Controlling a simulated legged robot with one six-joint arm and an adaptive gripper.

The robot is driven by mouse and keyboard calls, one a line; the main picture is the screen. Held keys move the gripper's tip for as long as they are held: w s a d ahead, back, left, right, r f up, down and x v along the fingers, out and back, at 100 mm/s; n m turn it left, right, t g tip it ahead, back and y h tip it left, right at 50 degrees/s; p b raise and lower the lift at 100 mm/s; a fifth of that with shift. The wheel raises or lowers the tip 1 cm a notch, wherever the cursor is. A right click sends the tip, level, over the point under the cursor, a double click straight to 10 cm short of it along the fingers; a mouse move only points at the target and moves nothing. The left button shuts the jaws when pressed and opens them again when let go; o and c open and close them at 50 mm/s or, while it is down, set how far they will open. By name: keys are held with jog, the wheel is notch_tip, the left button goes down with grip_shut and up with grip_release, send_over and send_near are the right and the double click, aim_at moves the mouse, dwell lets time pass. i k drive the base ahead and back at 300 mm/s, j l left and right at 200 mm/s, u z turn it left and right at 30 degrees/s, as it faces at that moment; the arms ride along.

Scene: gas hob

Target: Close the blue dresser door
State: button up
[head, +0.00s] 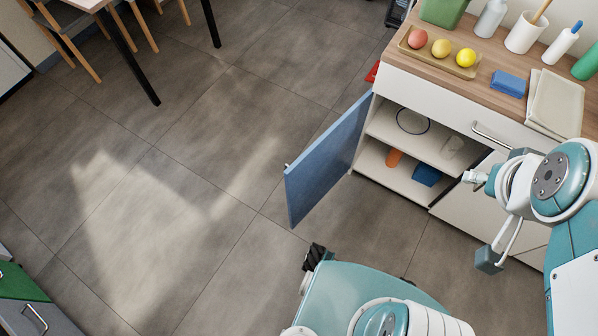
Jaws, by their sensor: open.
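The blue dresser door (326,162) stands wide open, swung out to the left from the white dresser (443,100). A small pale knob (287,166) shows at its outer edge. The open compartment shows a shelf (432,147) with a plate and a glass, and below it an orange item (394,158) and a blue item (426,174). My gripper (474,180) is at the right, in front of the dresser's right part, apart from the blue door. It is open and looks empty.
A metal handle (490,137) is on the dresser front. Grey floor left of the door is clear. A table and chairs stand upper left.

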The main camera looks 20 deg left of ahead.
aim_at(319, 168)
jog(key=j+u, duration=0.85)
jog(key=u, duration=0.15)
jog(key=i+j+z, duration=0.1)
jog(key=j, duration=0.15)
jog(key=i+j+z, duration=0.15)
jog(key=j, duration=0.15)
jog(key=i+j+z, duration=0.15)
jog(key=z, duration=0.3)
jog(key=j+z, duration=0.4)
jog(key=i+j+z, duration=0.1)
jog(key=j+z, duration=0.15)
jog(key=z, duration=0.2)
jog(key=k+j+z, duration=0.2)
jog(key=k, duration=0.2)
jog(key=i+j+z, duration=0.1)
jog(key=i+j, duration=0.1)
jog(key=i, duration=0.05)
